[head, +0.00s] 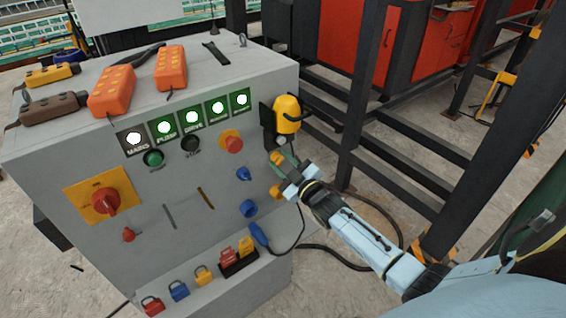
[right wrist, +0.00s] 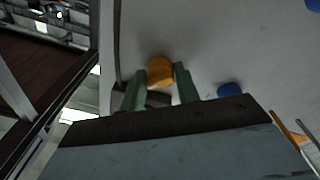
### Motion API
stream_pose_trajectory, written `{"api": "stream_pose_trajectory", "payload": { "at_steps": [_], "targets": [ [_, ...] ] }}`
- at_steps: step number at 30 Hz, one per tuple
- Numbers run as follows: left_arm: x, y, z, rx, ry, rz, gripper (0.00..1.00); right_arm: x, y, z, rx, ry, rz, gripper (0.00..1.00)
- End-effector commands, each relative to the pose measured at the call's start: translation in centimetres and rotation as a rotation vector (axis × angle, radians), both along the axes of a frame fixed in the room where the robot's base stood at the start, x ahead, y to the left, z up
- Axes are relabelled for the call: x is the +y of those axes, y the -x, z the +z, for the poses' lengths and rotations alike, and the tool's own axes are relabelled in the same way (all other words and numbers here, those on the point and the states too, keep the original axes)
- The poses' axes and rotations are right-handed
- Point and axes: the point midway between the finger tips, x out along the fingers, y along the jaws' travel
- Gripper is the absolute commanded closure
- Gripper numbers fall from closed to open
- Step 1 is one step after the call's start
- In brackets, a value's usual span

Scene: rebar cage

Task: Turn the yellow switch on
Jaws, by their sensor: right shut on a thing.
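The yellow switch (head: 277,158) is a small knob near the right edge of the grey panel front, below a hanging yellow device. In the right wrist view the yellow switch (right wrist: 160,72) sits between my two green fingers, which close on its sides. My right gripper (head: 283,163) reaches it from the right; it also shows in the right wrist view (right wrist: 160,85). The fingers partly hide the switch, and I cannot tell which way it is turned. My left gripper is out of view.
A blue switch (head: 243,173) and a blue socket (head: 248,208) are to the left; a yellow socket (head: 276,192) is just below. The yellow device (head: 287,114) hangs above my gripper. A black cable (head: 340,262) loops below my arm. Dark steel frames (head: 362,100) stand to the right.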

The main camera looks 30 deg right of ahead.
Motion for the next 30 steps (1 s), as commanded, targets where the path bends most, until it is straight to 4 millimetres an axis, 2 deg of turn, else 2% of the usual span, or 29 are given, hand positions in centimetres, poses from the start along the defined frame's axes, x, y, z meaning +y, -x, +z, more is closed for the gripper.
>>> {"api": "stream_pose_trajectory", "payload": {
  "at_steps": [1,11,12,16,25,30],
  "targets": [
    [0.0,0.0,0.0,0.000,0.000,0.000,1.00,0.2,0.2,-0.5,0.011,-0.006,0.002,0.91],
    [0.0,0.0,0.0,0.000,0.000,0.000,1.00,0.3,0.2,-0.5,0.011,-0.008,0.002,0.91],
    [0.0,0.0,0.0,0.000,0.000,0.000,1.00,0.3,0.2,-0.5,0.012,-0.008,0.003,0.65],
    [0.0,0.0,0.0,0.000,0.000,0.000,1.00,0.2,0.1,-0.4,0.009,-0.006,0.002,0.49],
    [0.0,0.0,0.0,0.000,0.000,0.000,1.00,0.1,0.2,-0.2,0.004,-0.005,0.001,0.49],
    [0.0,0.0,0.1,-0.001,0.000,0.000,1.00,-0.1,1.8,-0.4,0.005,-0.005,0.001,0.49]
  ]
}}
